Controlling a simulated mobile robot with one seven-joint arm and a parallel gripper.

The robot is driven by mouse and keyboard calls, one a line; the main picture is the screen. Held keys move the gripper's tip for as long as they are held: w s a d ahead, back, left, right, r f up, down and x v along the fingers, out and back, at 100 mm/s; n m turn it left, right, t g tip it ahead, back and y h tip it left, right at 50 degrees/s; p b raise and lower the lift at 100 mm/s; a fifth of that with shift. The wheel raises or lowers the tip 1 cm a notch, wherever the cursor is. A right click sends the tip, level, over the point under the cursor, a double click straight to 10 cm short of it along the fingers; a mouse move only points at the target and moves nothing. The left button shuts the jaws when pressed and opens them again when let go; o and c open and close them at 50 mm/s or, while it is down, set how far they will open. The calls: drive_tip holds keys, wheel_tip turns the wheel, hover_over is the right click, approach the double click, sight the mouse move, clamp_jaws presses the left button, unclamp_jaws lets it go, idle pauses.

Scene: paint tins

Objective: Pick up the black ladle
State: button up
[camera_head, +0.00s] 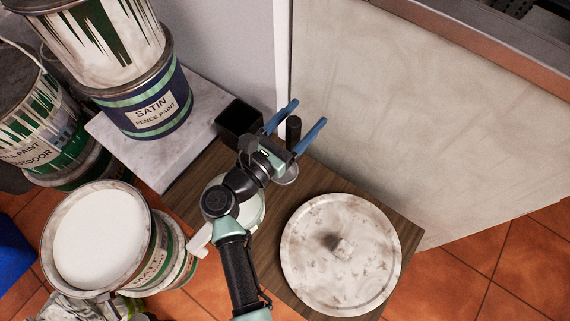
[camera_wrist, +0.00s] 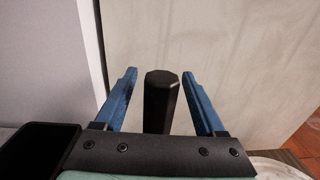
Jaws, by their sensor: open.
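The black ladle (camera_head: 293,129) shows mainly as a thick dark handle standing up near the back of the wooden surface. In the wrist view the handle (camera_wrist: 160,105) rises between my two blue fingers, with a gap on both sides. My gripper (camera_head: 306,112) is open around the handle, and its fingertips (camera_wrist: 159,73) point toward the pale wall. The lower part of the ladle is hidden behind the gripper body.
A black square container (camera_head: 238,119) stands just left of my gripper, close to it. A round, stained pale lid (camera_head: 340,255) lies on the wooden surface (camera_head: 398,222) to the right. Paint tins (camera_head: 150,105) crowd the left. A pale wall panel (camera_head: 430,110) stands close behind.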

clamp_jaws()
idle(0.3)
wheel_tip(320, 180, up, 10)
drive_tip(key=p, duration=0.4)
drive_tip(key=shift+p, duration=0.35)
drive_tip(key=c, duration=0.6)
unclamp_jaws()
drive_tip(key=shift+c, duration=0.2)
clamp_jaws()
